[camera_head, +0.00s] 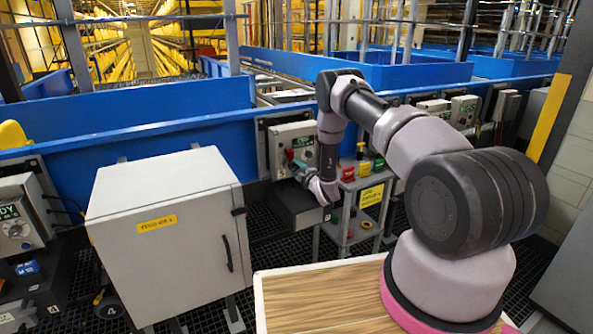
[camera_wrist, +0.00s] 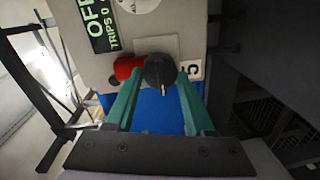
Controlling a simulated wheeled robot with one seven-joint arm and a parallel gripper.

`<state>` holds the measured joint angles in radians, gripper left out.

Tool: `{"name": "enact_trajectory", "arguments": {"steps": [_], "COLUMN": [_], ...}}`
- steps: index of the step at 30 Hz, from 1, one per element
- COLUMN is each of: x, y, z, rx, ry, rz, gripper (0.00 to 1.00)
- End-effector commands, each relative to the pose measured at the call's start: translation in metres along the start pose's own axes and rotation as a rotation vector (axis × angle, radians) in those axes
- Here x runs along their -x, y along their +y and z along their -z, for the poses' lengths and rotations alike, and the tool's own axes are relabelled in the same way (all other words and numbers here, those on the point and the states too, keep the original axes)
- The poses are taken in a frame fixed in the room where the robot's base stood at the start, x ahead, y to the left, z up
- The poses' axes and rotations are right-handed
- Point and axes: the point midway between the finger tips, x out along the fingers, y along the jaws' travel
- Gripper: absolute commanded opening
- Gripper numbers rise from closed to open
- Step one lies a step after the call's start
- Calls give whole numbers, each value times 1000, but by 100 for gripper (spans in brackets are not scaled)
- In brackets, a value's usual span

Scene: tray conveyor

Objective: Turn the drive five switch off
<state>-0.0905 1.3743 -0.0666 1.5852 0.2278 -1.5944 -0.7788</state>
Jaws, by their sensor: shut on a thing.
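The drive five switch is a dark round knob (camera_wrist: 159,71) on a pale control box (camera_wrist: 200,30) in the wrist view. A white tag (camera_wrist: 195,70) marked 5 sits to its right. A pale mark shows at the knob's lower end. My gripper (camera_wrist: 157,76) has green fingers on both sides of the knob and is shut on it. A dark display (camera_wrist: 99,25) on the box reads OFF and TRIPS 0 in green. In the head view my gripper (camera_head: 298,166) reaches the box (camera_head: 291,133) on the blue conveyor side; the knob itself is hidden there.
A red part (camera_wrist: 126,67) sits left of the knob, close to the left finger. A small grey cart (camera_head: 364,185) with coloured items stands right of my gripper. A white cabinet (camera_head: 190,262) stands at left front. Other control boxes (camera_head: 464,111) line the blue conveyor (camera_head: 150,138).

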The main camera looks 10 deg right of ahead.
Motion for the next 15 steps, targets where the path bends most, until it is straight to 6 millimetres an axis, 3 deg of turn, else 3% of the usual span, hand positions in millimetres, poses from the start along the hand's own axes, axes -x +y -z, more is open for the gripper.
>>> {"name": "enact_trajectory", "arguments": {"steps": [10, 11, 12, 15], "x": [0, 0, 0, 0], "y": [-1, -1, -1, -1], "z": [1, 1, 1, 1], "rx": [3, 3, 3, 3], "ry": [2, 2, 2, 2], "rz": [1, 1, 1, 1], "gripper": [0, 65, 81, 84]}}
